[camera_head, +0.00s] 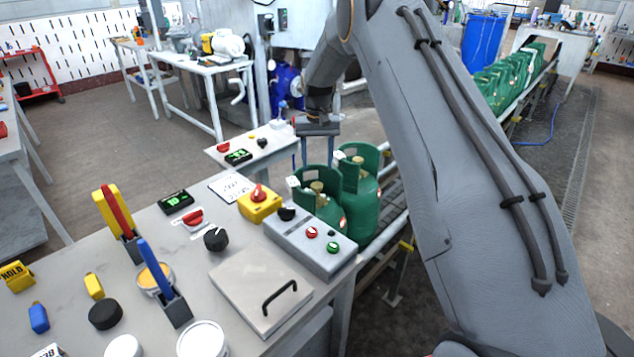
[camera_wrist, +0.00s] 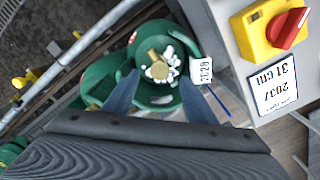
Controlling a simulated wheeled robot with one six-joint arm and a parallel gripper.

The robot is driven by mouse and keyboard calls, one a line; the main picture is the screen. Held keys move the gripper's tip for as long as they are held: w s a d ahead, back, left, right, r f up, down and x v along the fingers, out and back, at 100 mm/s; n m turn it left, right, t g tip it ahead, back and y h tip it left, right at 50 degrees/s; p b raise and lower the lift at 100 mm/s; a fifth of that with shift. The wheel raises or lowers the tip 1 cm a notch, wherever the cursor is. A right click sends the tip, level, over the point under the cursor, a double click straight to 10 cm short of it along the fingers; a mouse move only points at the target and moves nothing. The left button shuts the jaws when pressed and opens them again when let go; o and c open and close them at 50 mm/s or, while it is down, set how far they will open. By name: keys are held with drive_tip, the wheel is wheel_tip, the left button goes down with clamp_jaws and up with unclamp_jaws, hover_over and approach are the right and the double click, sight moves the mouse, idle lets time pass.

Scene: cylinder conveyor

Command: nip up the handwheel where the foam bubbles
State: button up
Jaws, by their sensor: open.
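A green gas cylinder (camera_head: 329,213) with a white tag (camera_head: 293,182) stands behind the grey button box. In the wrist view its brass handwheel (camera_wrist: 157,70) sits inside the green collar, with white foam bubbles (camera_wrist: 172,62) around it. The tag (camera_wrist: 201,70) hangs at the collar's right side there. My gripper (camera_head: 318,164) is open above this cylinder, its fingers pointing down. In the wrist view the two fingertips (camera_wrist: 160,78) lie on either side of the foamy handwheel. I cannot tell whether they touch anything. A second green cylinder (camera_head: 360,198) stands close behind, with no foam visible.
The button box (camera_head: 310,244) and a yellow box with a red switch (camera_head: 259,205) border the cylinders on the bench side. The conveyor (camera_head: 392,205) runs back to more green cylinders (camera_head: 505,75). A bench with tools (camera_head: 130,275) fills the front left.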

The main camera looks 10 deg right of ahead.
sight(317, 185)
drive_tip(key=shift+w+f, duration=0.45)
wheel_tip(317, 185, down, 7)
drive_tip(key=shift+f+p, duration=0.2)
drive_tip(key=shift+p, duration=1)
drive_tip(key=c, duration=1.1)
